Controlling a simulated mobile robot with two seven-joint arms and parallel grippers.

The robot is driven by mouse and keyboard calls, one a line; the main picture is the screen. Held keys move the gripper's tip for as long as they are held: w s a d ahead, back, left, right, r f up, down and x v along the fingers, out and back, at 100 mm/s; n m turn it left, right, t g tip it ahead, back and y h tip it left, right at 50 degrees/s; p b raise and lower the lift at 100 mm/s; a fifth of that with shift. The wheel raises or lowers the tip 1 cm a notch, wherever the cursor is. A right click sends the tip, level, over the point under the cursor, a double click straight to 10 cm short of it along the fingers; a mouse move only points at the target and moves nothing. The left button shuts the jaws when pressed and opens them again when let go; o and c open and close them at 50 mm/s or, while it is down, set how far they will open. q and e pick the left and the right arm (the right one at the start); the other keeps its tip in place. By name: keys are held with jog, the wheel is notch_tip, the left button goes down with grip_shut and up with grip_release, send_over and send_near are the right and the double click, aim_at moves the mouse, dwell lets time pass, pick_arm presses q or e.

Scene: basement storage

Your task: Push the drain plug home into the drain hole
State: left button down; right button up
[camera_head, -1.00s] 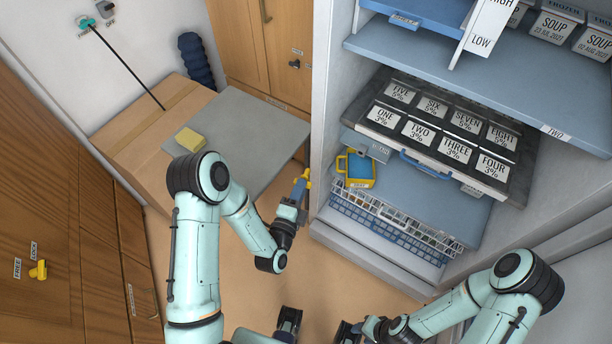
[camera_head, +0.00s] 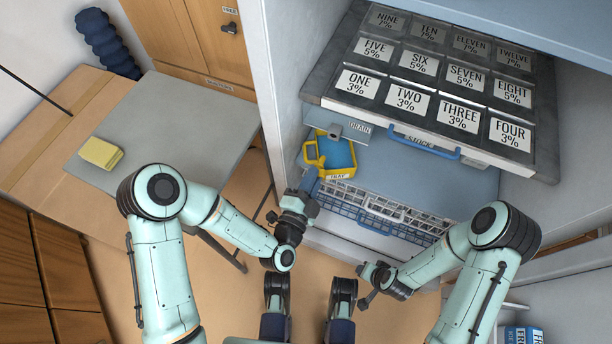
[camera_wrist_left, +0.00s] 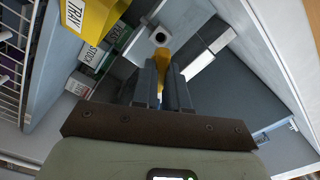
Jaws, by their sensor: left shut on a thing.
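The yellow drain plug (camera_wrist_left: 161,60) is held between the fingers of my left gripper (camera_wrist_left: 163,82), which is shut on it. In the head view my left gripper (camera_head: 311,181) points up toward the small grey drain fitting (camera_head: 335,130) beside the DRAIN label (camera_head: 359,127). There the plug is hard to tell from the yellow tray handle. My right gripper (camera_head: 366,299) is low and away from the shelf; its jaws are unclear.
The yellow-rimmed tray (camera_head: 341,175) stands close right of my left gripper. A wire basket (camera_head: 385,215) lies below, and the stock drawer with numbered lids (camera_head: 400,128) overhangs. The cabinet's side wall (camera_head: 283,90) is left. A yellow sponge (camera_head: 100,152) lies on the grey table (camera_head: 150,115).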

aim_at(322, 161)
pick_arm(q)
jog(key=shift+s+r, duration=0.1)
jog(key=shift+s, duration=0.05)
jog(key=shift+b+x, duration=0.35)
jog(key=shift+x, duration=2.65)
jog(key=shift+b, duration=0.45)
jog(key=shift+b+x, duration=0.65)
jog(key=shift+x, duration=1.4)
